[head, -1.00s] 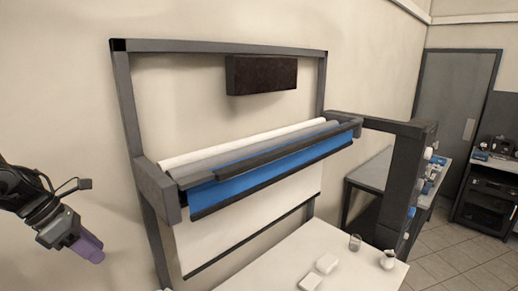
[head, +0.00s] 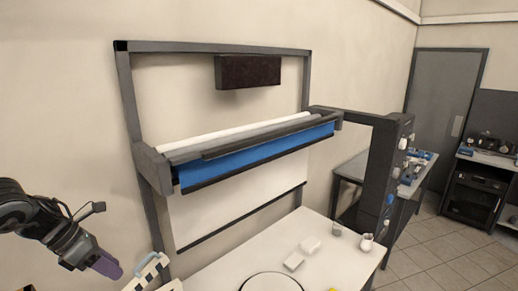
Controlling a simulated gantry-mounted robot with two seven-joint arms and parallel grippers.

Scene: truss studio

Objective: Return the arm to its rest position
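My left arm comes in from the left edge, dark and jointed. My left gripper (head: 104,264) is at the lower left, in front of the wall and left of the white table (head: 335,260). It points down and to the right. Its end is purple; I cannot make out two separate fingers or a gap, or whether the purple part is a held thing. My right arm and gripper are out of view.
The backdrop roll frame (head: 153,170) rises behind the table. White blocks (head: 293,261), a glass (head: 337,229), a small jug (head: 366,242) and a round outlined disc (head: 270,282) are on the table.

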